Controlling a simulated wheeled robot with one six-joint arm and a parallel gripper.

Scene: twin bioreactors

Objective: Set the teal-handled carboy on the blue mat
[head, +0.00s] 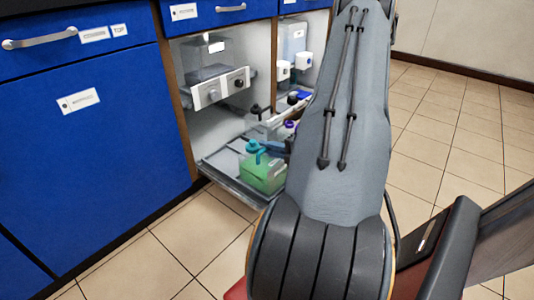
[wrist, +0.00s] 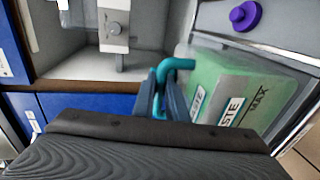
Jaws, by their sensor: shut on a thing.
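The teal-handled carboy (head: 262,174) holds green liquid and stands on a low pull-out tray in the open cabinet in the head view. In the wrist view the carboy (wrist: 240,88) shows its WASTE and MAX markings. My gripper (wrist: 166,90) is shut on its teal handle (wrist: 180,64). In the head view my gripper (head: 274,148) reaches the handle from the right, mostly hidden behind my arm. I cannot tell whether the carboy's base touches the tray. A small blue patch (head: 304,95) in the right bay may be the blue mat; my arm partly hides that area.
The tray (head: 228,184) sticks out past the cabinet front. A purple-topped container (wrist: 245,15) stands beside the carboy. A bioreactor unit (head: 220,88) with knobs is above at the left, another (head: 292,50) at the right. Tiled floor is clear in front.

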